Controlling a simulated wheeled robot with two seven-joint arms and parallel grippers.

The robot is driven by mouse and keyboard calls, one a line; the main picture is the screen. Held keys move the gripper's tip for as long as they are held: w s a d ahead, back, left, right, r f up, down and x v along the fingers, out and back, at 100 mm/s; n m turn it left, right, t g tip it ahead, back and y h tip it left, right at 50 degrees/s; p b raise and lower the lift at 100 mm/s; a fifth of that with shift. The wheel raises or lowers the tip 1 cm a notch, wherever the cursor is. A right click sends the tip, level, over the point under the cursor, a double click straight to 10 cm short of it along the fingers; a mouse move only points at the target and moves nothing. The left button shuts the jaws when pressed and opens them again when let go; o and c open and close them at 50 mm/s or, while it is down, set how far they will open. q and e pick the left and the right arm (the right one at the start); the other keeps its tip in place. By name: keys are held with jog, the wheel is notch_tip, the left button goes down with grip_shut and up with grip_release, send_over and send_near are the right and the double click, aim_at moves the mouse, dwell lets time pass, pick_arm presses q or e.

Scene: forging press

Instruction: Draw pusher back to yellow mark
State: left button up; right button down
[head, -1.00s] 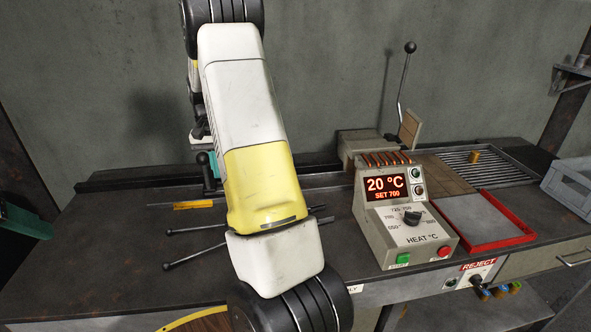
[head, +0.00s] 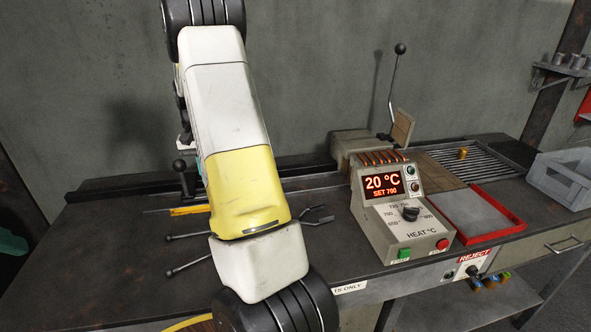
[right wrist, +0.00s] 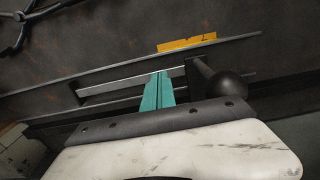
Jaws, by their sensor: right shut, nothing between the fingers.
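The pusher has an upright handle with a dark ball knob (head: 180,164), standing on the bench behind the yellow mark strip (head: 190,210). In the right wrist view the knob (right wrist: 230,88) and its post are near the yellow mark (right wrist: 187,43), across a narrow gap of bench. My right gripper's teal fingers (right wrist: 158,91) are shut and empty, just left of the post there; whether they touch it I cannot tell. In the head view my right arm hides most of that gripper and part of the pusher. My left gripper is not identifiable.
A heater box (head: 405,215) reading 20 °C, SET 700, stands right of my arm. Tongs (head: 190,265) lie in front of the mark, partly under my arm. A red-rimmed tray (head: 515,222) and grey crate (head: 562,180) are farther right. A green shape (head: 12,243) shows at the left edge.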

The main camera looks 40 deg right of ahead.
notch_tip(320, 180, up, 13)
dwell(0.8)
jog(key=shift+s+d, duration=0.1)
dwell(0.4)
jog(key=s+a+r+n+t+y, duration=0.1)
jog(key=s+a+r+n+t, duration=0.1)
jog(key=s+a+r, duration=0.35)
jog(key=s+a+r+n+t, duration=0.1)
jog(key=s+a+r, duration=0.15)
jog(key=s, duration=0.55)
jog(key=s+a+f+n+t, duration=0.1)
jog(key=s+a, duration=0.2)
jog(key=s, duration=0.4)
jog(key=s+a+f+n+t+y, duration=0.1)
jog(key=s+a+n+t, duration=0.1)
jog(key=s+a, duration=0.2)
jog(key=s, duration=0.3)
jog(key=shift+f, duration=0.4)
